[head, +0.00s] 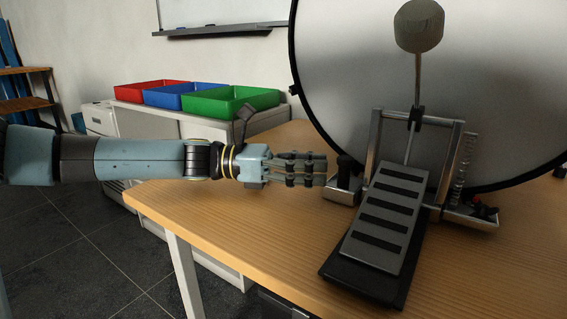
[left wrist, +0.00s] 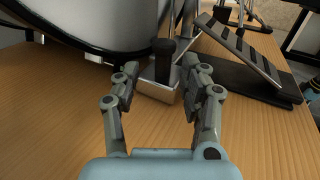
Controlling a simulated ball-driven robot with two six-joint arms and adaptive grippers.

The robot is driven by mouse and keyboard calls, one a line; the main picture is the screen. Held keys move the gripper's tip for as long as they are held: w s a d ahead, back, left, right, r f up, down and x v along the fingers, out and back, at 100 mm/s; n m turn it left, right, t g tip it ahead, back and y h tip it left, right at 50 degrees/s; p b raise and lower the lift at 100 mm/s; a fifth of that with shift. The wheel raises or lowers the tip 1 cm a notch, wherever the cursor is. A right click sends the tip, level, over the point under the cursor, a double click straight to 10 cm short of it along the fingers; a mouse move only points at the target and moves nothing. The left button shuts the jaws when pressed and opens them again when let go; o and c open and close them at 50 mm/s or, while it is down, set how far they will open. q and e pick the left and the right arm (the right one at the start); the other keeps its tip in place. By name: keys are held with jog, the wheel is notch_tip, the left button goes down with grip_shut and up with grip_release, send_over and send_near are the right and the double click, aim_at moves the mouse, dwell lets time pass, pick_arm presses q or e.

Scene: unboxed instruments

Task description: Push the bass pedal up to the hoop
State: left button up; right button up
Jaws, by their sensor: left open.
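The bass pedal (head: 386,212) stands on the wooden table, its ribbed footboard sloping toward the front. Its beater (head: 418,27) is raised before the pale drum head. The drum's black hoop (head: 293,62) curves behind the pedal's frame; whether they touch is hidden. At the pedal's left end is a metal block with a dark upright post (head: 344,172). My left gripper (head: 322,168) reaches in from the left, just beside this post. In the left wrist view the open fingers (left wrist: 163,82) point at the post, which shows between their tips. The footboard (left wrist: 240,45) lies to the right there. My right gripper is out of view.
Red, blue and green trays (head: 232,102) stand on a pale cabinet behind the table. The table top (head: 250,225) is bare left of and in front of the pedal. Its front edge runs below my left arm. A small part with red (head: 484,212) sits at the pedal's right end.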

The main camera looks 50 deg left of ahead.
pick_arm(q)
jog(key=shift+v, duration=3.1)
